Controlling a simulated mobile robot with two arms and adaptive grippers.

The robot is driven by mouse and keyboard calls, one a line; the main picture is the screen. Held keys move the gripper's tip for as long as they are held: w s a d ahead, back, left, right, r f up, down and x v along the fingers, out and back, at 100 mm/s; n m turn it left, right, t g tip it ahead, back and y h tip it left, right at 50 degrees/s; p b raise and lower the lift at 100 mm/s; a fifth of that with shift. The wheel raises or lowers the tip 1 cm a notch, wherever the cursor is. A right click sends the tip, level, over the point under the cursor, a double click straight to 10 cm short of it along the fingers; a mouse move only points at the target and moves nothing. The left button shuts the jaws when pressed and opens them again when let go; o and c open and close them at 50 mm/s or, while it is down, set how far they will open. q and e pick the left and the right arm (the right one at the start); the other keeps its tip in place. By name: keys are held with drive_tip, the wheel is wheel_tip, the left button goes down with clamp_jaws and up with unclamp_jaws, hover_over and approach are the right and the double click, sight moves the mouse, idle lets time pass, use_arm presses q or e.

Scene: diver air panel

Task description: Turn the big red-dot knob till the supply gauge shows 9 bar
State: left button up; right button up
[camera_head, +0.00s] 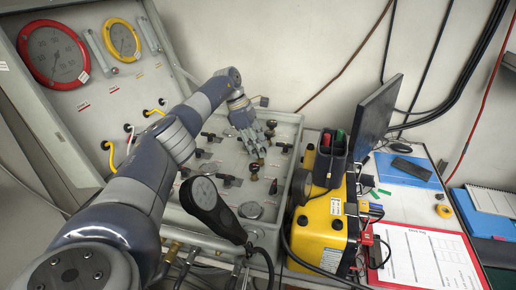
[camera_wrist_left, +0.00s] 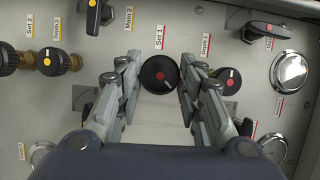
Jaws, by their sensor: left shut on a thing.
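The big black knob with a red dot (camera_wrist_left: 159,74) sits below the "Set 1" label on the grey panel (camera_wrist_left: 140,33) in the left wrist view. My left gripper (camera_head: 256,150) is shut on this knob, one finger on each side of it. In the head view the fingers reach down to the panel and hide the knob. Two dials stand in the open lid: a large red-ringed gauge (camera_head: 53,54) and a smaller yellow-ringed gauge (camera_head: 122,40). Their readings are too small to make out, and I cannot tell which is the supply gauge. My right gripper is not in view.
A black handle (camera_wrist_left: 265,30) is at upper right. A yellow case (camera_head: 322,232) stands right of the panel. A red clipboard (camera_head: 425,258) lies beyond.

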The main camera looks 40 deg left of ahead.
use_arm(q)
drive_tip(key=shift+w+a+r+m+g+b, duration=0.15)
drive_tip(key=shift+m+g+b, duration=0.15)
drive_tip(key=shift+m+b, duration=0.35)
idle(0.6)
drive_tip(key=o, duration=0.8)
drive_tip(key=shift+o, duration=1.3)
drive_tip(key=shift+a, duration=0.1)
drive_tip(key=shift+p, duration=0.3)
